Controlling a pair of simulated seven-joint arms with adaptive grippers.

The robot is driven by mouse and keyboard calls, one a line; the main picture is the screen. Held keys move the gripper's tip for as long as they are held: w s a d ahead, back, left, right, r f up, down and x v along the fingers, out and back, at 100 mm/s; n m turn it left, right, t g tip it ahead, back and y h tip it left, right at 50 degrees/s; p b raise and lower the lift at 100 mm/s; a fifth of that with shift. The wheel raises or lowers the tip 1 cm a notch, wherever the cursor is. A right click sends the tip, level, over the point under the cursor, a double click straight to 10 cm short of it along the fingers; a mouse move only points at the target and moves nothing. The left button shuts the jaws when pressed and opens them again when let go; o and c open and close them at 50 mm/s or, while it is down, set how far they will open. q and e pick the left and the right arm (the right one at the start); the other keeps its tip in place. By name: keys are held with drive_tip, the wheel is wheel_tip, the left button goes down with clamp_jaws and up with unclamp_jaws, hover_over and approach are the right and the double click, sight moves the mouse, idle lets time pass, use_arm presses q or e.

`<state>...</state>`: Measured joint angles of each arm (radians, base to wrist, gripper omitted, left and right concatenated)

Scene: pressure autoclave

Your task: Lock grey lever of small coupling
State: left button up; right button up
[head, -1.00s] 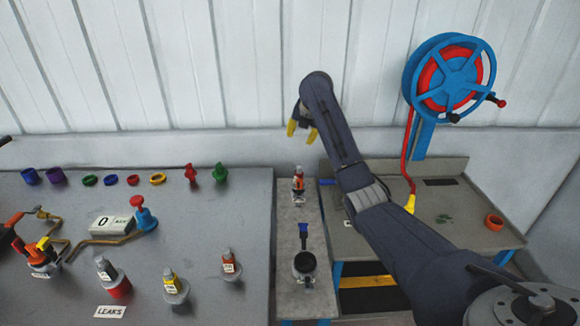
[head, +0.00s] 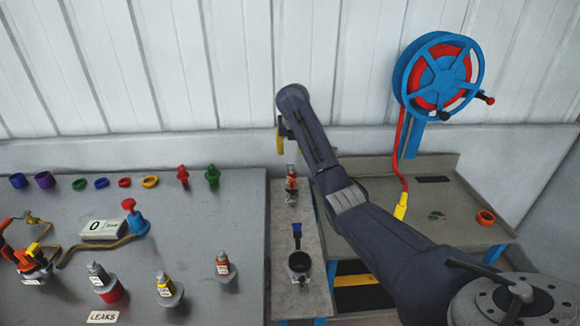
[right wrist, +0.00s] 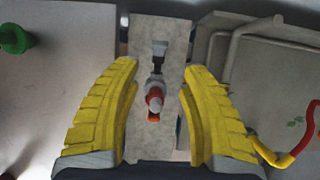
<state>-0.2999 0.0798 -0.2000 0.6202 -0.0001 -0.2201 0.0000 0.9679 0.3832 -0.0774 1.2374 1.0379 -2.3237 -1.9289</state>
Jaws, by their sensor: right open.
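The small coupling (head: 291,186) stands upright on a narrow grey shelf (head: 308,228), with red-orange and grey parts. In the right wrist view its red-tipped top (right wrist: 154,98) lies between my gripper's fingers, with grey and dark parts above it. I cannot tell which part is the grey lever or how it is set. My right gripper (right wrist: 158,112) is open, with one yellow finger on each side of the coupling in that view and no visible contact. In the head view my right gripper (head: 281,138) is just above and behind the coupling. My left gripper is not in view.
A dark round fitting (head: 299,263) with a blue handle stands nearer on the shelf. The left bench (head: 190,225) holds several couplings, rings and a gauge box (head: 103,229). A red hose (head: 399,150) hangs from the blue reel (head: 441,75) at the right.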

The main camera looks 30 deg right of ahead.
drive_tip(key=x, duration=1.1)
drive_tip(key=shift+w+d+f, duration=0.1)
drive_tip(key=shift+w+f, duration=0.05)
drive_tip(key=shift+f, duration=0.1)
drive_tip(key=shift+c, duration=0.3)
clamp_jaws()
